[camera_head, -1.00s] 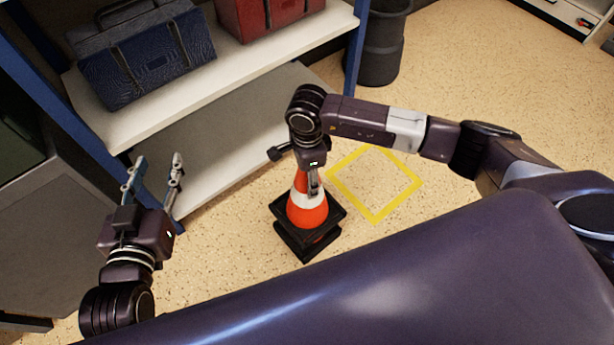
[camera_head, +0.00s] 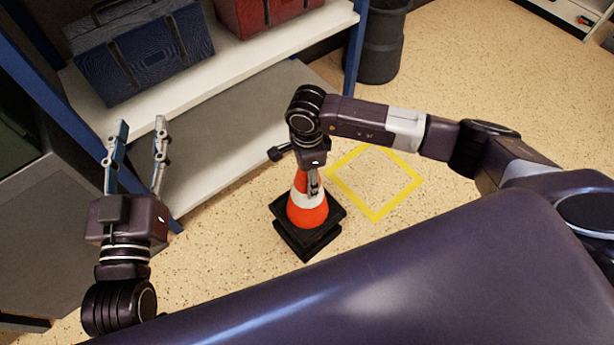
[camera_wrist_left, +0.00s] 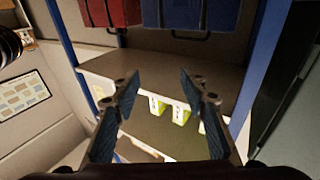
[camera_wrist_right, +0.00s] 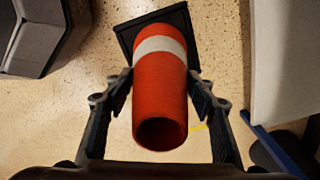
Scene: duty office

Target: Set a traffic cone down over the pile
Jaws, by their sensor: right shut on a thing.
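An orange traffic cone (camera_head: 308,213) with a white band stands upright on the floor in the head view. It also shows in the right wrist view (camera_wrist_right: 160,85), its open top toward the camera. My right gripper (camera_head: 312,178) is shut on its upper part from above.
A yellow square outline (camera_head: 376,217) is marked on the floor right of the cone. A shelf unit (camera_head: 235,130) holds a blue bag (camera_head: 140,55) and a red bag (camera_head: 262,12). A dark bin (camera_head: 376,50) stands behind. Floor on the right is clear.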

